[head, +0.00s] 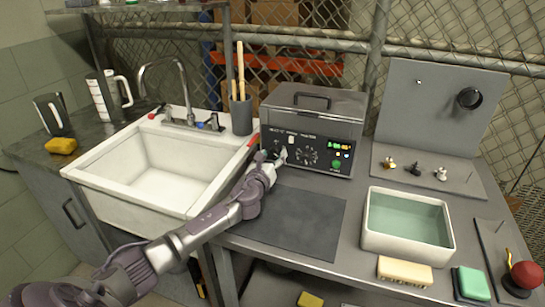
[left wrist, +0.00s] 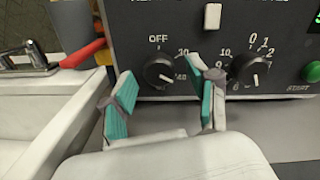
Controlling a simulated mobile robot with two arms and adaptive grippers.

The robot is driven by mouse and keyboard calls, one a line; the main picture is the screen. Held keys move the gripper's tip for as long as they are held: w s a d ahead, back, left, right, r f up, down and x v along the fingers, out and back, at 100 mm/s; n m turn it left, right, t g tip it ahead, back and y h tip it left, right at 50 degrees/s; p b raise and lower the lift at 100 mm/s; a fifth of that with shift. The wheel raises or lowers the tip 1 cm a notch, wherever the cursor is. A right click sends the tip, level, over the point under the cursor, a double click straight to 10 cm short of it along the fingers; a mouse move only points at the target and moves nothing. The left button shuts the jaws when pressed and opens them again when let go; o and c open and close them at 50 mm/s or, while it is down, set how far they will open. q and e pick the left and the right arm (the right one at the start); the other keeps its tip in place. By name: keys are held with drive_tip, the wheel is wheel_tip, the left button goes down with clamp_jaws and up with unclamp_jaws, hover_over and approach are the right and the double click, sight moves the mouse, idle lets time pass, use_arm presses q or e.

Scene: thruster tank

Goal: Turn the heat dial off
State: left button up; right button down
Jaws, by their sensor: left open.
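The grey tank unit (head: 318,110) with a dark front panel stands on the bench. In the left wrist view, a black dial (left wrist: 159,71) marked OFF, 30 and 40 is on the panel; a pale line on it points to the lower right, away from OFF. The title above it is cut off. A second dial (left wrist: 250,69) with numbers is to its right. My left gripper (left wrist: 162,92) is open, its fingers either side of the OFF-marked dial; contact cannot be told. In the head view, my left gripper (head: 273,157) hides that dial. My right gripper is not in view.
A white sink (head: 170,175) is left of the unit; a red-handled tool (left wrist: 83,54) lies by its edge. A dark mat (head: 290,220) lies before the unit. A pale basin (head: 408,247) stands on the right. The panel has a green button (head: 337,164).

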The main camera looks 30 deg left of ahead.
use_arm(q)
drive_tip(key=shift+c, duration=0.2)
clamp_jaws()
